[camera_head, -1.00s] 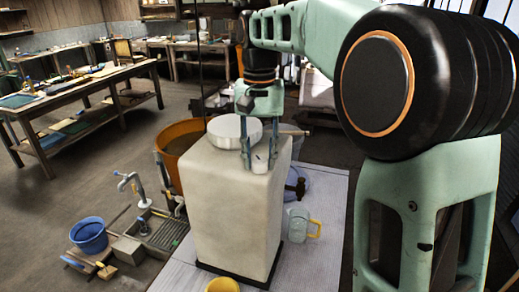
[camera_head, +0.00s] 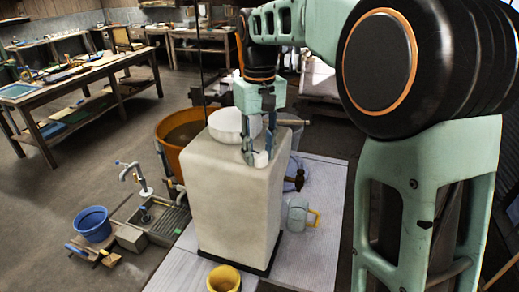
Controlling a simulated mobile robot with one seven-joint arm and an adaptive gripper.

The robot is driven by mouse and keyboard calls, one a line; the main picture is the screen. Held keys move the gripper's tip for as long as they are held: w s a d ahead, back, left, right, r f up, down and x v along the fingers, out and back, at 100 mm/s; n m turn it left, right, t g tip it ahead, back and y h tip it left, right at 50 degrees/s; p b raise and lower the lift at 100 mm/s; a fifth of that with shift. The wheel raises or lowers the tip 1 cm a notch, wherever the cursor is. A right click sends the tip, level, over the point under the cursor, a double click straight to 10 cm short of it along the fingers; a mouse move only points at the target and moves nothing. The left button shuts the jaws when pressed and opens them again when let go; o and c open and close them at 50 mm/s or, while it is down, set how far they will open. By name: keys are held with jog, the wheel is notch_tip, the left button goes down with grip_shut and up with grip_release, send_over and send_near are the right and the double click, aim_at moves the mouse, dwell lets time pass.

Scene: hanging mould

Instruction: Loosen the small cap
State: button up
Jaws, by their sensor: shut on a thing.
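The small cap (camera_head: 261,159) is a small white piece near the front right corner of the top of a tall pale block (camera_head: 235,205). My gripper (camera_head: 258,155) points down over that corner. Its fingers are shut on the small cap, one on either side, and partly hide it. Whether the cap has lifted off its seat cannot be told at this size.
A wide white round piece (camera_head: 226,123) sits on the block close to my gripper's left. An orange tub (camera_head: 172,150) stands behind the block. A clear jug (camera_head: 298,214), a hammer (camera_head: 295,180) and a yellow bucket (camera_head: 223,280) surround it. A blue bucket (camera_head: 92,226) stands left.

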aim_at(259, 154)
jog(key=o, duration=1.1)
jog(key=shift+o, duration=0.2)
notch_tip(259, 154, up, 12)
